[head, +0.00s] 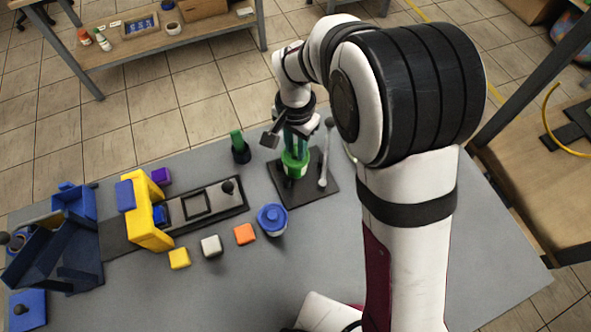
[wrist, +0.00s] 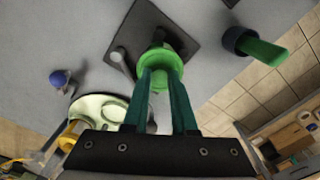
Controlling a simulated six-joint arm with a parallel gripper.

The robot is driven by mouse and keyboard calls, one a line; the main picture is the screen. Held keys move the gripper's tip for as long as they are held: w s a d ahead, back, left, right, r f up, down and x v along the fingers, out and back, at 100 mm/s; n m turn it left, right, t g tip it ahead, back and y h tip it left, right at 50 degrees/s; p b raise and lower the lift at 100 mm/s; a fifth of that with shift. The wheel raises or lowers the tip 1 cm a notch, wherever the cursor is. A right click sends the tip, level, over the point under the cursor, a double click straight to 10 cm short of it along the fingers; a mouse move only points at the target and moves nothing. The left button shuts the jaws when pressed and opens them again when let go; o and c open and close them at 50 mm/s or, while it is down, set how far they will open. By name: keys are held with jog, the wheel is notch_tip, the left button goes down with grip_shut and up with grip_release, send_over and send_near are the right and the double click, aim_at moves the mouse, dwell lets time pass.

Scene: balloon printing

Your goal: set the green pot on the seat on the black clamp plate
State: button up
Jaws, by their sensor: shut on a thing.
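The green pot (head: 295,163) is held in my gripper (head: 297,143), upright as far as I can see. The dark fingers of my gripper (wrist: 165,85) close on the green pot (wrist: 158,62) in the wrist view. The black clamp plate (head: 327,189) lies on the grey table beneath the pot, and it also shows in the wrist view (wrist: 185,42). A grey lever (head: 325,150) stands at the plate's right side. The pot and fingers hide most of the seat, so I cannot tell whether the pot touches it.
A green piece in a dark base (head: 240,147) stands left of the plate. A blue-lidded pot (head: 272,219) and orange (head: 244,234), white (head: 211,245) and yellow (head: 179,258) cubes stand nearer. A yellow arch (head: 146,211) and blue bins (head: 70,235) are further left.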

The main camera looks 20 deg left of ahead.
jog(key=shift+f, duration=0.95)
dwell(0.4)
jog(key=o, duration=0.8)
jog(key=shift+o, duration=0.2)
notch_tip(320, 180, up, 16)
jog(key=s+d+r+m, duration=0.15)
jog(key=s+d, duration=0.25)
jog(key=d, duration=0.8)
jog(key=s+d+f+y, duration=0.1)
jog(key=s+d, duration=0.4)
jog(key=s, duration=0.2)
jog(key=s+d+f+m, duration=0.1)
jog(key=s+d+f, duration=0.1)
jog(key=s+d, duration=0.3)
jog(key=shift+s+f+y, duration=0.25)
jog(key=shift+s+y, duration=0.15)
jog(key=shift+s, duration=0.85)
